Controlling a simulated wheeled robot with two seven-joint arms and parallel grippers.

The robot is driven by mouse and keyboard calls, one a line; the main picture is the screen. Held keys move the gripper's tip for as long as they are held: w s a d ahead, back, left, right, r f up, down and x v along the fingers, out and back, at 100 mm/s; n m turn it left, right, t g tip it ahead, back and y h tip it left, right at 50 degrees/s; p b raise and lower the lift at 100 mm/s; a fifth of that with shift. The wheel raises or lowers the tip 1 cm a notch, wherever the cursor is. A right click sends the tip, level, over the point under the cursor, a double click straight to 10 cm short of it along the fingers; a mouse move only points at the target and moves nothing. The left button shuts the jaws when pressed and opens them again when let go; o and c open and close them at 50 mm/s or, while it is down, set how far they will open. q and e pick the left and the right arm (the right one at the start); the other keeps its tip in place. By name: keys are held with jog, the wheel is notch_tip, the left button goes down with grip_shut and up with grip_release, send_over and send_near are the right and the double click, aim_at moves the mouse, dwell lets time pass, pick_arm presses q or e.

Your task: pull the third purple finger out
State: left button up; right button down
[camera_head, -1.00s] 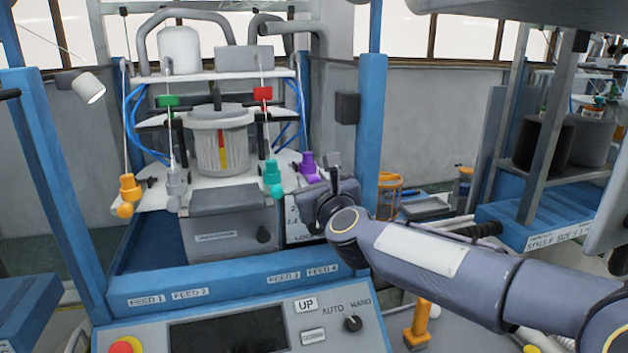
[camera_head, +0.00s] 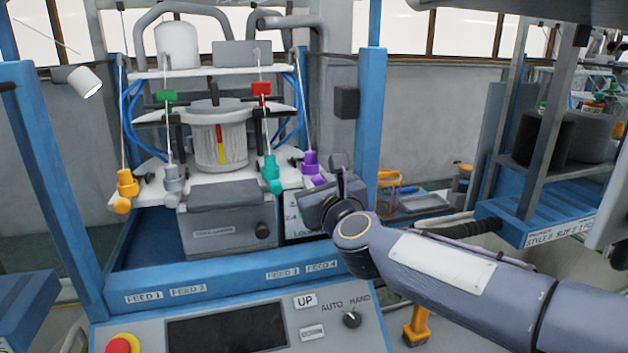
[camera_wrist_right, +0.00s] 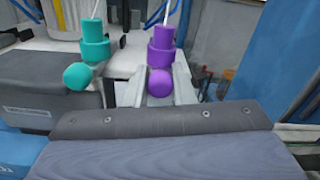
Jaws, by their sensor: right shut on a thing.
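The purple finger (camera_head: 312,166) is the rightmost in the row on the knitting machine, and the only purple one I see. In the right wrist view the purple finger (camera_wrist_right: 161,44), with its round purple knob, sits between the two light fingers of my right gripper (camera_wrist_right: 159,90). In the head view my right gripper (camera_head: 321,183) is at the finger's lower end, shut on it; its body hides part of the contact. A thin white yarn runs up from the finger. My left gripper is not in view.
The teal finger (camera_head: 270,173) stands close to the left, with the grey (camera_head: 172,183) and orange (camera_head: 126,187) fingers farther left. A blue post (camera_head: 368,130) rises right of my gripper. The control panel (camera_head: 240,325) lies in front.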

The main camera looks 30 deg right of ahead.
jog(key=c, duration=1.5)
grip_release()
jog(key=shift+s, duration=0.2)
jog(key=v, duration=0.7)
jog(key=shift+s+a, duration=0.1)
jog(key=shift+s, duration=0.3)
